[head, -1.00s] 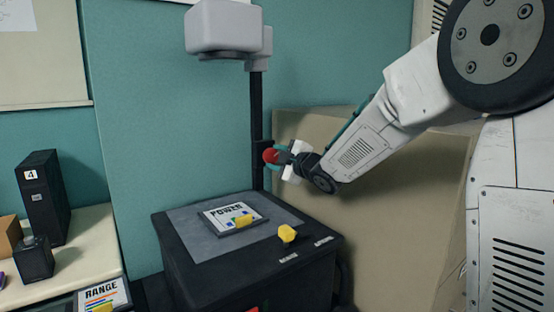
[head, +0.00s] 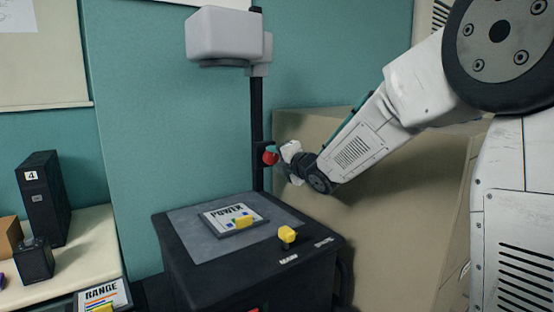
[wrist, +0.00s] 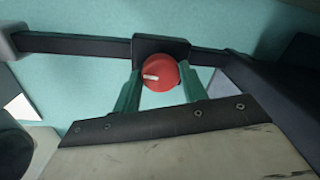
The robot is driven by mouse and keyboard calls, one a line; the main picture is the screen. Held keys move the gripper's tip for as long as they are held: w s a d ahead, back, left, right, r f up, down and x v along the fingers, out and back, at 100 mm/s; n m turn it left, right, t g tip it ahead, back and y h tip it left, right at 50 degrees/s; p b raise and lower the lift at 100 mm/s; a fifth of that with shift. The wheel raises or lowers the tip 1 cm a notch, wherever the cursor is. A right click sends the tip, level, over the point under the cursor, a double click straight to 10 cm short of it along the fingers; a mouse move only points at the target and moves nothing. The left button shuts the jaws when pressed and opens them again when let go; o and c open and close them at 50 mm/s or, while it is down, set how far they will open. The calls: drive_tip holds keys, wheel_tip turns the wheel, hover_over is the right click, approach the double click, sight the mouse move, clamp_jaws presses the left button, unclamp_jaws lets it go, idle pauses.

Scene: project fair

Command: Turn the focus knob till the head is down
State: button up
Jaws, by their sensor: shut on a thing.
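The red focus knob (head: 270,158) sits on a dark block on the black post (head: 257,120) of the overhead projector. In the wrist view the knob (wrist: 160,73) is round with a white mark pointing left. My gripper (head: 275,160) is shut on the knob, with its green fingers (wrist: 160,88) on either side of it. The grey projector head (head: 222,36) is high on the post, well above the black projector base (head: 250,285). Part of the knob is hidden by my fingers in the head view.
A yellow knob (head: 287,234) and a POWER card (head: 232,218) are on top of the base. A beige panel (head: 380,220) stands behind my arm. At left, a table (head: 75,265) holds a black box labelled 4 (head: 45,200) and a smaller dark box (head: 33,260).

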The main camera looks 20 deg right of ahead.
drive_tip(key=shift+n, duration=0.5)
drive_tip(key=o, duration=1)
drive_tip(key=shift+c, duration=0.2)
drive_tip(key=v, duration=0.7)
drive_tip(key=shift+s, duration=0.4)
drive_tip(key=shift+d, duration=0.2)
